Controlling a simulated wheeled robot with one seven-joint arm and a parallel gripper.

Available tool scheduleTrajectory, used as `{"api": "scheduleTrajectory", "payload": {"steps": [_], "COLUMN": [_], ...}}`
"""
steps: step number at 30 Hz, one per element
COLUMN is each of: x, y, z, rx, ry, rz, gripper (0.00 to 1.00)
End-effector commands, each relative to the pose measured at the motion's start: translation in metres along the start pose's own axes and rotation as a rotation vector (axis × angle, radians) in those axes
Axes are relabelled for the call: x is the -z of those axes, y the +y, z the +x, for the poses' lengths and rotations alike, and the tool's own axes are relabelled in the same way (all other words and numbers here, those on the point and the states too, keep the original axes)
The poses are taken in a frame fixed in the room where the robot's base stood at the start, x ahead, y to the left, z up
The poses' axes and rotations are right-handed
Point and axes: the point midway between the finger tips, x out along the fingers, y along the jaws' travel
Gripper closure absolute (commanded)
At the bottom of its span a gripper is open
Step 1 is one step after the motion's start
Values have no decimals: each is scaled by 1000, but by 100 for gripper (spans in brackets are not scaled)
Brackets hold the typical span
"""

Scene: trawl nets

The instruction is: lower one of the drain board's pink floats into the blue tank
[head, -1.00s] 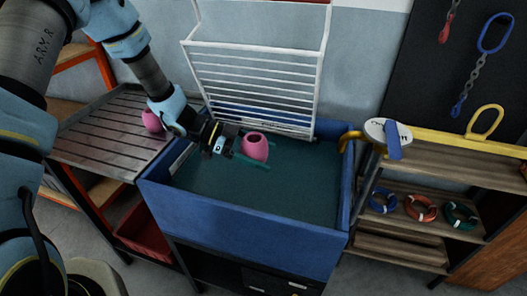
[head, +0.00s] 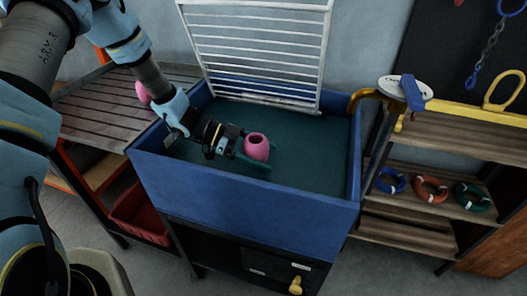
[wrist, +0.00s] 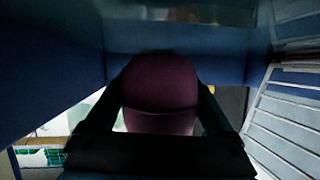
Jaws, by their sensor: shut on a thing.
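My gripper (head: 248,155) is shut on a pink float (head: 256,145), which is upright and rounded with a dark opening on top. It is within the outline of the blue tank (head: 245,190), near its middle. In the wrist view the float (wrist: 160,90) sits between my two fingers, with blue tank walls (wrist: 45,70) around. I cannot tell whether the float touches the dark teal surface inside. Another pink float (head: 143,92) stands on the slatted drain board (head: 100,112) left of the tank, partly hidden by my arm.
A white wire rack (head: 260,55) rises at the tank's back edge. A yellow pipe with a white, blue-handled top (head: 405,90) stands at the right corner. Shelves with coloured rings (head: 430,188) are at the right. A red bin (head: 140,215) is under the drain board.

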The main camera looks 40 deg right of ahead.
Motion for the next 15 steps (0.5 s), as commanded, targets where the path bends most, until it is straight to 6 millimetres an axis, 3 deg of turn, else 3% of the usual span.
{"api": "scheduleTrajectory", "payload": {"steps": [6,15], "x": [-28,-46], "y": [2,4], "z": [11,19], "rx": [0,0], "ry": [0,0], "rz": [0,0], "gripper": [69,69]}}
